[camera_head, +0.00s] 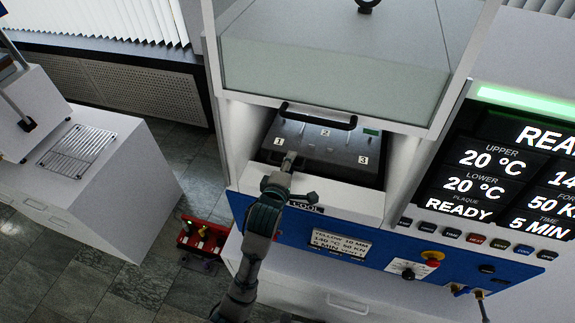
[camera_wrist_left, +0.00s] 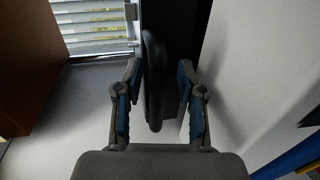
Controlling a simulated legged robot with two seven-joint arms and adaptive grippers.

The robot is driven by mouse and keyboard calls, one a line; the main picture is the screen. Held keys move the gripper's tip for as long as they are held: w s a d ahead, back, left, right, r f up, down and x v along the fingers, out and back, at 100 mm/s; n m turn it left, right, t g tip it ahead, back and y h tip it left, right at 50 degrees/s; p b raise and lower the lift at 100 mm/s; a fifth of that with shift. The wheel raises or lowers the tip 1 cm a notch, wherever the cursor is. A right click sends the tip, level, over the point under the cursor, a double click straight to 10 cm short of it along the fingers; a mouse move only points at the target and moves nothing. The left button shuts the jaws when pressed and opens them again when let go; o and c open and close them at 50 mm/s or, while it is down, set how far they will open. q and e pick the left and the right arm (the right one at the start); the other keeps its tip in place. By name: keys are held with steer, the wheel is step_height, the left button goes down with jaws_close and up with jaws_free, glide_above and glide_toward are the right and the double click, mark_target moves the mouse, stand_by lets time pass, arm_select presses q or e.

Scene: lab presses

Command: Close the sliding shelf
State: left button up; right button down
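The sliding shelf (camera_head: 345,200) is a white-fronted tray low in the press opening, with a dark plate (camera_head: 325,147) marked 1, 2 and 3 on it. The shelf front stands out past the opening. My left gripper (camera_head: 290,165) is over the shelf's front left part, beside the mark 1. In the left wrist view its two fingers (camera_wrist_left: 157,85) are apart, with a dark rounded bar (camera_wrist_left: 153,80) between them. I cannot tell whether they touch it. My right gripper is not in view.
The press's translucent guard (camera_head: 330,70) hangs above the shelf. A lit display panel (camera_head: 500,180) and a blue control strip (camera_head: 410,262) with knobs are at the right. A white cabinet with a wire rack (camera_head: 78,147) stands left. A red toolbox (camera_head: 203,238) lies on the floor.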

arm_select(q)
steer(key=v, duration=0.3)
steer(key=a+v, duration=0.1)
steer(key=v, duration=0.3)
steer(key=shift+s+a, duration=0.1)
steer(key=s+a+f+m+g+y, duration=0.2)
steer(key=s+a+f+m+g, duration=0.25)
steer(key=s+a+f, duration=0.45)
steer(key=s+a+f+m+g+y, duration=0.1)
steer(key=s+a+f+m+g, duration=0.2)
steer(key=s+a+f+m, duration=0.45)
steer(key=s+a+f+m+g+y, duration=0.2)
steer(key=s+a+f+m+g, duration=0.2)
steer(key=s+f, duration=0.75)
steer(key=s+f+b+x, duration=0.1)
steer(key=s+x, duration=0.2)
steer(key=x, duration=1.1)
steer(key=s+f+b+x, duration=0.1)
steer(key=s+x, duration=0.2)
steer(key=x, duration=1.2)
steer(key=s+a+f+g+b, duration=0.1)
steer(key=s+a+f+g, duration=0.1)
steer(key=s+f, duration=1.5)
steer(key=shift+s+a+f+m, duration=0.2)
steer(key=shift+s+f+m, duration=0.2)
steer(key=shift+s, duration=0.25)
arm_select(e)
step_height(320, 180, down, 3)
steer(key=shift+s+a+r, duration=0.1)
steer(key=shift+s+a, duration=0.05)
